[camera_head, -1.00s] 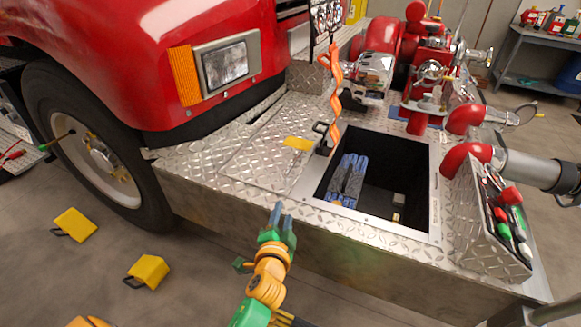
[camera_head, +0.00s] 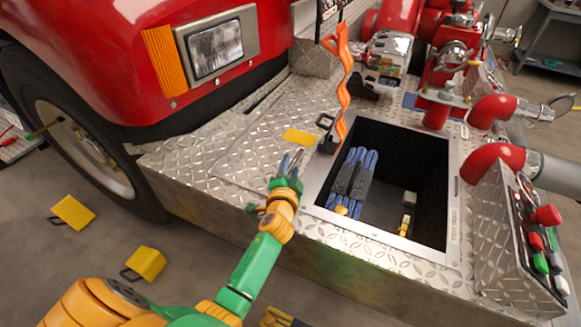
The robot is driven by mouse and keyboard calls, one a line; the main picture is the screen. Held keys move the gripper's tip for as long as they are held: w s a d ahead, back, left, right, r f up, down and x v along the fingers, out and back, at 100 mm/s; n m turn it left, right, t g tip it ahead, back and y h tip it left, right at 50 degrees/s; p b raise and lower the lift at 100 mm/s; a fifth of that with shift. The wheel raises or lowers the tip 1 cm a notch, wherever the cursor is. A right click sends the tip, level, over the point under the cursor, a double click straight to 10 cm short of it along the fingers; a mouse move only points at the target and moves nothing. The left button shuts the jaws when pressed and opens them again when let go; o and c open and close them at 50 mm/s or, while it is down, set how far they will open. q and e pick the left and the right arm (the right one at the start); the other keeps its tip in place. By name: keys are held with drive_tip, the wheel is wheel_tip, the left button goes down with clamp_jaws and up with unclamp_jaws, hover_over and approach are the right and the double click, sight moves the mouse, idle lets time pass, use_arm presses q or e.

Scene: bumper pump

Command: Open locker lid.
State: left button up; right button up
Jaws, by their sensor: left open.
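The locker (camera_head: 453,205) is an open rectangular well in the diamond-plate bumper deck. A flat diamond-plate panel with a yellow label (camera_head: 301,137) lies to the left of the opening; it looks like the locker lid (camera_head: 250,160), lying folded back. A black handle or latch (camera_head: 326,121) is near its far right corner. My left gripper (camera_head: 291,160) is open and empty, over the panel's front right part near the opening's left rim. I cannot tell whether its fingers touch the panel. My right gripper is not in view.
Blue folded hose (camera_head: 351,180) and brass fittings (camera_head: 405,225) are inside the locker. Yellow chocks (camera_head: 146,264) lie on the floor.

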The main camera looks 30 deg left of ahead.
use_arm(q)
drive_tip(key=shift+w+a+f, duration=0.1)
drive_tip(key=shift+w, duration=0.15)
drive_tip(key=shift+s, duration=0.1)
drive_tip(key=shift+c, duration=1.4)
clamp_jaws()
